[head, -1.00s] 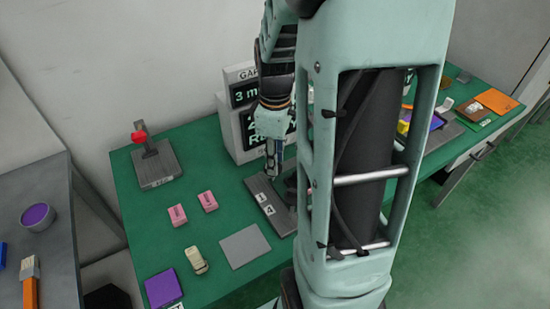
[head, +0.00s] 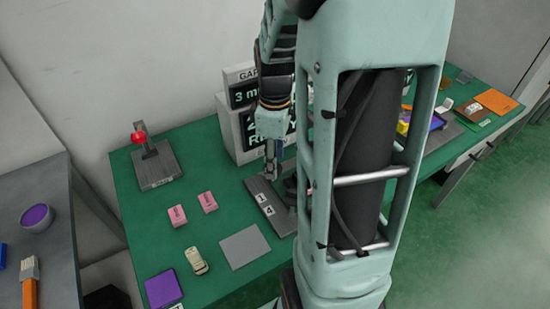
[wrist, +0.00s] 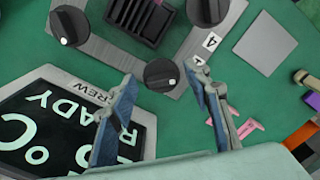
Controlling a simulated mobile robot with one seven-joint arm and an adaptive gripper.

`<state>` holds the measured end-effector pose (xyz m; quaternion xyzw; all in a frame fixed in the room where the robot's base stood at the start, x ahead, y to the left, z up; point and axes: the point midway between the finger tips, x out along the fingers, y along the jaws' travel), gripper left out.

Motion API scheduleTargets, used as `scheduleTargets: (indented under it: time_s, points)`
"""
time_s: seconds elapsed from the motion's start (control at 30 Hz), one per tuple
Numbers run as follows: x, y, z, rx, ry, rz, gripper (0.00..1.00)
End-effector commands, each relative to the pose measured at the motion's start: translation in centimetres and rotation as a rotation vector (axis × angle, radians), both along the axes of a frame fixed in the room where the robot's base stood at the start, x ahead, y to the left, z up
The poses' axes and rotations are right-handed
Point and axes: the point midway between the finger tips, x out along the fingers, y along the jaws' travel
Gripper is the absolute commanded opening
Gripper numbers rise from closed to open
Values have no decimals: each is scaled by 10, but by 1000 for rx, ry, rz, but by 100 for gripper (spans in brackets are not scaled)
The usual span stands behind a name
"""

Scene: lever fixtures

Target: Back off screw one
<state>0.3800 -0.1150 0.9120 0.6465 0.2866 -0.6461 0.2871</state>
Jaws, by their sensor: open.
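The grey screw fixture (head: 262,207) lies on the green table below my arm, and its right part is hidden behind my arm in the head view. One knob (wrist: 160,75) lies between my fingertips as seen from the wrist; two others sit at upper left (wrist: 69,26) and top (wrist: 208,10). A "4" label (wrist: 212,41) and a less readable label (wrist: 197,60) are at its corner. My gripper (wrist: 162,82) is open, pointing down over the near knob; contact cannot be told.
A display box reading "READY" (wrist: 70,125) stands close beside my gripper. A red-knobbed lever (head: 153,163), pink blocks (head: 178,215), a toy car (head: 196,261), a grey pad (head: 245,247) and a purple block (head: 163,289) are on the table's left part.

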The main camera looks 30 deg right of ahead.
Motion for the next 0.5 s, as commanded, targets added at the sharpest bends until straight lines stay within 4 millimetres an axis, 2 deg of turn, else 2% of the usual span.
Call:
scheduleTargets:
  time_s: [0.13,0.23,0.5]
  points:
    - [0,0,4,-1,-1,-1,45]
    - [1,0,17,-1,-4,0,45]
    - [1,0,74,-2,-5,0,45]
